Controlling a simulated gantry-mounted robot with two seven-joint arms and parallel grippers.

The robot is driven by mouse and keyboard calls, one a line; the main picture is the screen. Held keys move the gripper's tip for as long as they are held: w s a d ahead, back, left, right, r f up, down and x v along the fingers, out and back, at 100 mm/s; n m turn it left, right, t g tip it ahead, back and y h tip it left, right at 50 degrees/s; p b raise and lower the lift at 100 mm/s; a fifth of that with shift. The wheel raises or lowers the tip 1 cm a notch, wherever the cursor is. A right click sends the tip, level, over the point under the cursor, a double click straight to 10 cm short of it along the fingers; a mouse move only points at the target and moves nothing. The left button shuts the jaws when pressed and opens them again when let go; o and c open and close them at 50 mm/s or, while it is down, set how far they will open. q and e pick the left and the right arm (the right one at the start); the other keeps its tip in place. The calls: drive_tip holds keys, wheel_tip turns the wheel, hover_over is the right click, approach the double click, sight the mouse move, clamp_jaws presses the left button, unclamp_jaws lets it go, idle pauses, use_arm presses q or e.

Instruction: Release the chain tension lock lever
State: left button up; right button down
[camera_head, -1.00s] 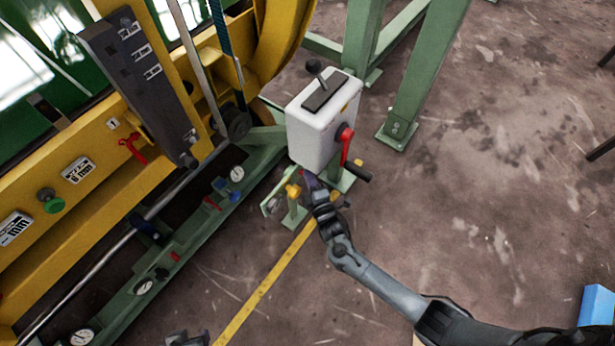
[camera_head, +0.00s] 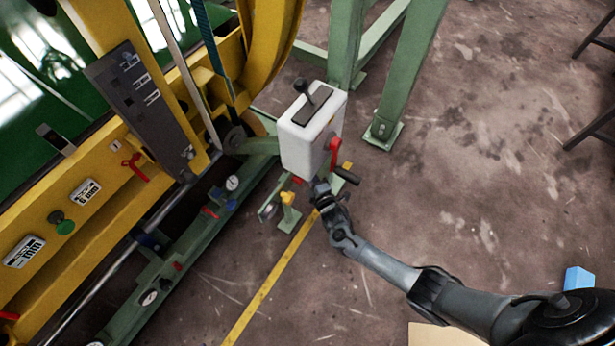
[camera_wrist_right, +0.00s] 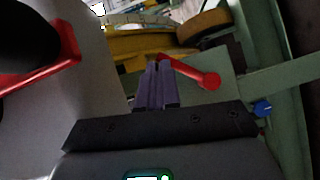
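A red lever with a round knob (camera_wrist_right: 208,80) lies just beyond my right gripper's fingertips in the right wrist view. A small red part by the fingertips (camera_head: 298,180) in the head view may be the same lever. My right gripper (camera_wrist_right: 159,66) has its purple fingers close together, with nothing visible between them. I cannot tell whether the tips touch the lever. In the head view my right gripper (camera_head: 320,186) is low beside the white box (camera_head: 312,135), which carries a black-knobbed lever (camera_head: 303,88) on top and a red crank (camera_head: 335,152). My left gripper is out of view.
The yellow and green machine (camera_head: 100,200) fills the left side. Green posts (camera_head: 405,70) stand behind the box. The floor to the right (camera_head: 480,170) is mostly clear.

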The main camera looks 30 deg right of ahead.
drive_tip(key=shift+w+d+m, duration=0.35)
drive_tip(key=shift+d+m, duration=0.05)
drive_tip(key=shift+d, duration=0.1)
drive_tip(key=shift+p, duration=0.3)
drive_tip(key=s+a+r+p, duration=0.1)
drive_tip(key=s+p, duration=0.4)
drive_tip(key=s, duration=0.6)
drive_tip(key=shift+w+a, duration=0.1)
idle(0.4)
